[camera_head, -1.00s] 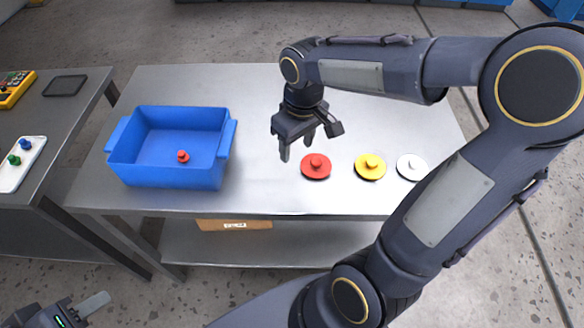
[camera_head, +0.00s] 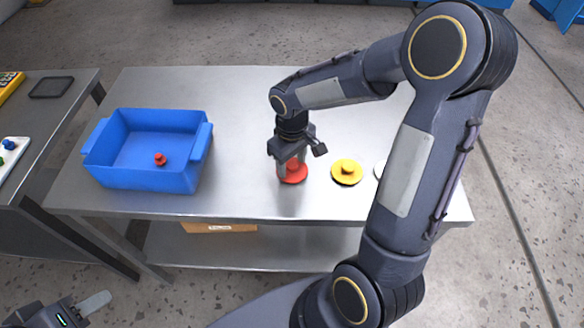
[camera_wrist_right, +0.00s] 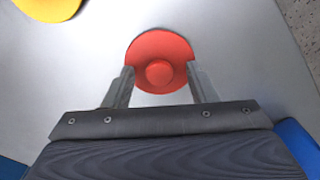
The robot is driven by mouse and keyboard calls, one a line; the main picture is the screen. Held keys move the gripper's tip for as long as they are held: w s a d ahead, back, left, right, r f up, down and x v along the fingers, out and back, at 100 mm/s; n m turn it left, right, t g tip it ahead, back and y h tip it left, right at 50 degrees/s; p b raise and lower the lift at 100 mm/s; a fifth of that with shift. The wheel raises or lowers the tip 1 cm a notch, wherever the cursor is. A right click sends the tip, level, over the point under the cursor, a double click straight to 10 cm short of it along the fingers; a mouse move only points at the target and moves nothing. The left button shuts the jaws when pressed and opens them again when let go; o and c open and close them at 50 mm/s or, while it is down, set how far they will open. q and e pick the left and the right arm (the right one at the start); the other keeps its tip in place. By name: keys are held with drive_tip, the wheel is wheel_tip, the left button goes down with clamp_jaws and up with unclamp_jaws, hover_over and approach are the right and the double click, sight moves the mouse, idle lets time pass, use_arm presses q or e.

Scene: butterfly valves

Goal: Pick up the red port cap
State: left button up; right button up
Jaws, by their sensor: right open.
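The red port cap (camera_head: 294,174) is a round red disc with a raised centre knob, lying flat on the metal table. In the right wrist view the cap (camera_wrist_right: 160,47) lies between and just beyond my right fingertips. My right gripper (camera_head: 290,168) is open and low over the cap, pointing down. In the right wrist view its fingers (camera_wrist_right: 160,78) stand on either side of the knob, with a gap to it on both sides. My left gripper (camera_head: 80,310) shows only partly at the bottom left, away from the table; one finger is visible.
A yellow cap (camera_head: 347,172) lies just right of the red one. A white cap (camera_head: 380,169) is partly hidden by my right arm. A blue bin (camera_head: 105,178) at the left holds a small red piece (camera_head: 160,159). A side table (camera_head: 62,115) stands further left.

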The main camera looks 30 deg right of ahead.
drive_tip(key=shift+c, duration=0.4)
drive_tip(key=c, duration=1)
